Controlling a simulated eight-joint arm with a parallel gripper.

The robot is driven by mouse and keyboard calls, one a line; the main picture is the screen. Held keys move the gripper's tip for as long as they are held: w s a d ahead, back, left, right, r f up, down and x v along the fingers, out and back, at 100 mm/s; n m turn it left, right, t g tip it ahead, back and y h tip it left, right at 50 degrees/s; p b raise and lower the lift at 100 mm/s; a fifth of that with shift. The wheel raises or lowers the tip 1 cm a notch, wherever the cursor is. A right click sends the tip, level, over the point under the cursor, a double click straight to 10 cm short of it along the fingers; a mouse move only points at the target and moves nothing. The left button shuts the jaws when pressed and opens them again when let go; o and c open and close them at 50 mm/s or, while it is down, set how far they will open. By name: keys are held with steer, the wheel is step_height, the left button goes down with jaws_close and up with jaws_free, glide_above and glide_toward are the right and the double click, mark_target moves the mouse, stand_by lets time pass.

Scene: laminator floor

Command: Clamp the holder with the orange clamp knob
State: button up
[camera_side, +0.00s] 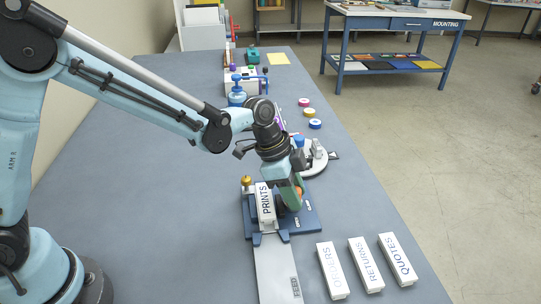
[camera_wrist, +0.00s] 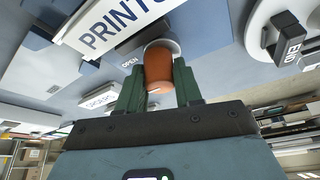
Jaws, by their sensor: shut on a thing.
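The holder is a white block labelled PRINTS (camera_side: 265,203), seated in a dark blue fixture (camera_side: 311,222) on the bench. It also shows at the upper left of the wrist view (camera_wrist: 100,27). My gripper (camera_side: 294,200) points down at the right side of the holder. In the wrist view its green fingers (camera_wrist: 158,85) stand on both sides of the orange clamp knob (camera_wrist: 158,65) and are shut on it. The word OPEN is printed beside the knob. In the side view the fingers mostly hide the knob. I cannot tell how tightly the holder is clamped.
White blocks labelled ORDERS (camera_side: 333,270), RETURNS (camera_side: 366,264) and QUOTES (camera_side: 398,259) lie at the front right. A brass knob (camera_side: 246,181) stands at the fixture's left. A round white turntable (camera_side: 317,163) is close behind. The bench (camera_side: 150,170) is clear at left.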

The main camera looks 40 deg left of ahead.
steer(key=n+t, duration=0.1)
steer(key=n, duration=0.2)
steer(key=shift+y, duration=0.4)
steer(key=n+t+y, duration=0.1)
steer(key=n, duration=0.4)
steer(key=n+y, duration=0.1)
steer(key=n, duration=0.2)
steer(key=n+y, duration=0.2)
steer(key=n, duration=0.1)
steer(key=shift+n+t, duration=0.4)
steer(key=o, duration=1)
steer(key=shift+o, duration=0.2)
